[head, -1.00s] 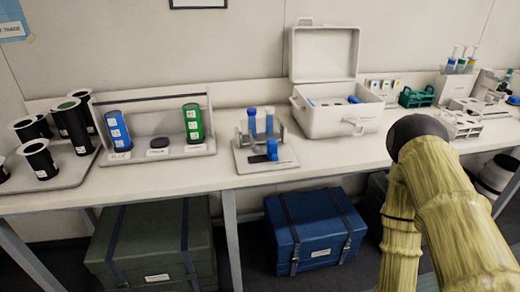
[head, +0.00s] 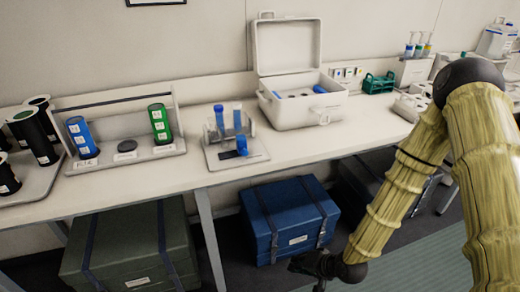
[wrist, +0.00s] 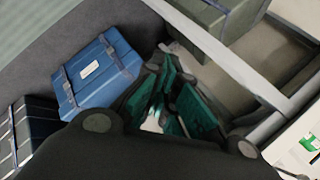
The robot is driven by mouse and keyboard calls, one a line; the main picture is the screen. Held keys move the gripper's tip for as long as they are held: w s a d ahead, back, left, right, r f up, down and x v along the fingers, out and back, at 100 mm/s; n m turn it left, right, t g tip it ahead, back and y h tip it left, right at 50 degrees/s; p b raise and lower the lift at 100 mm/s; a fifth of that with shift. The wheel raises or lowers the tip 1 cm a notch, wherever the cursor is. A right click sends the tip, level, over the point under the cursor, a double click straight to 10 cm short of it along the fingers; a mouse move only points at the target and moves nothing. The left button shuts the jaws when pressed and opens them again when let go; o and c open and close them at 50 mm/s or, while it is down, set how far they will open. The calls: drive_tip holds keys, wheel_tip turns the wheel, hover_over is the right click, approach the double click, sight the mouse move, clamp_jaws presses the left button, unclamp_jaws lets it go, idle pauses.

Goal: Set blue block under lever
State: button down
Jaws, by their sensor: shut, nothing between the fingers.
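A small white stand (head: 234,155) on the bench holds two blue-topped tubes (head: 228,120) in a clear rack. A small blue piece (head: 242,145) stands at its front beside a dark patch; it may be the blue block, but it is too small to be sure. I cannot make out a lever clearly. My gripper (wrist: 168,88) shows teal fingers close together in the wrist view, shut and empty. In the head view it hangs low in front of the bench, partly cut off by the bottom edge, well below and right of the stand.
An open white cooler box (head: 300,105) stands right of the stand. Blue (head: 82,137) and green (head: 160,122) canisters stand on a rack to the left, black canisters beyond. A blue case (head: 290,220) and a green case (head: 130,245) sit under the bench. The bench edge lies above my gripper.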

drive_tip(key=w+a+r+m+t+y+p, duration=0.1)
drive_tip(key=w+r+t+y, duration=0.25)
drive_tip(key=w+r, duration=1.15)
drive_tip(key=y, duration=0.4)
approach(260, 160)
drive_tip(key=d+r, duration=0.4)
drive_tip(key=shift+a+r+t+h+p, duration=0.2)
drive_tip(key=shift+t+h+p, duration=0.1)
drive_tip(key=shift+t, duration=0.15)
drive_tip(key=shift+w+a, duration=0.1)
drive_tip(key=p+x, duration=0.2)
drive_tip(key=x, duration=0.7)
drive_tip(key=shift+w+a, duration=0.2)
drive_tip(key=shift+a, duration=0.15)
drive_tip(key=a, duration=0.1)
drive_tip(key=a+p, duration=0.1)
drive_tip(key=a, duration=0.1)
drive_tip(key=shift+s+f, duration=0.15)
drive_tip(key=shift+f, duration=0.1)
drive_tip(key=shift+a+f+p, duration=0.15)
drive_tip(key=shift+a+p, duration=0.15)
drive_tip(key=shift+a, duration=0.15)
drive_tip(key=shift+s, duration=0.1)
